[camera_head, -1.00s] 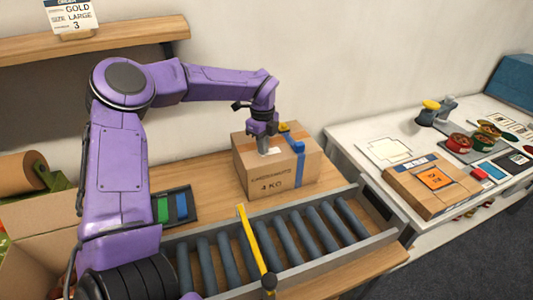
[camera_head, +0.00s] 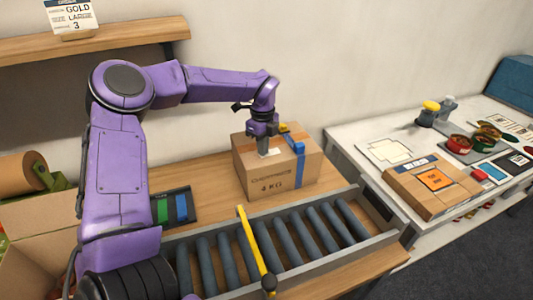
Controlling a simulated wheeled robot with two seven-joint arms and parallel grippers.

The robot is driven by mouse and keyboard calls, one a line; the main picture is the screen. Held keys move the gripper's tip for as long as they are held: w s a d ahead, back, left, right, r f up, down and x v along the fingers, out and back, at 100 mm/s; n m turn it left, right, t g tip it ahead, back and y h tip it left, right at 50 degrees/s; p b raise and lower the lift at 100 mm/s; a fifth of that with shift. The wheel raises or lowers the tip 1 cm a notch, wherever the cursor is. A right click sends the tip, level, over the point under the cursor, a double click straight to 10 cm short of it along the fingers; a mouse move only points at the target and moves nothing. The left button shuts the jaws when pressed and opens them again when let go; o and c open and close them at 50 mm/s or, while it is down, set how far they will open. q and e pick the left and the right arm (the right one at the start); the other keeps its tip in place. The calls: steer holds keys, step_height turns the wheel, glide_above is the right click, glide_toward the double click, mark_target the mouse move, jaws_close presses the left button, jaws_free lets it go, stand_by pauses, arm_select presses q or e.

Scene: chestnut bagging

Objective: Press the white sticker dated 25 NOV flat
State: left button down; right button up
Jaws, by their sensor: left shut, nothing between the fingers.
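A closed cardboard box (camera_head: 283,183) marked 4 KG stands on the wooden table behind the roller conveyor, with blue tape (camera_head: 299,148) on its right side. My left gripper (camera_head: 262,153) is shut and points down at the top of this box, with its tips at or just above the surface. A small whitish patch, likely the sticker (camera_head: 273,152), shows beside the fingertips; its date is too small to read, and the gripper hides part of it. My right gripper is not in view.
The roller conveyor (camera_head: 228,258) with a yellow bar (camera_head: 255,248) lies in front of the box. An open carton (camera_head: 38,235) is at the left. The right-hand white table (camera_head: 345,137) holds a flat box with an orange label (camera_head: 435,180), tins and cards.

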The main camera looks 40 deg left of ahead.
arm_select(q)
steer(key=shift+f, duration=0.1)
stand_by(0.3)
steer(key=shift+r+p, duration=0.55)
steer(key=shift+r, duration=0.2)
steer(key=shift+r+p, duration=1.7)
steer(key=shift+r, duration=1.15)
steer(key=shift+f, duration=0.15)
step_height(320, 180, down, 7)
steer(key=b, duration=0.4)
steer(key=shift+b, duration=0.4)
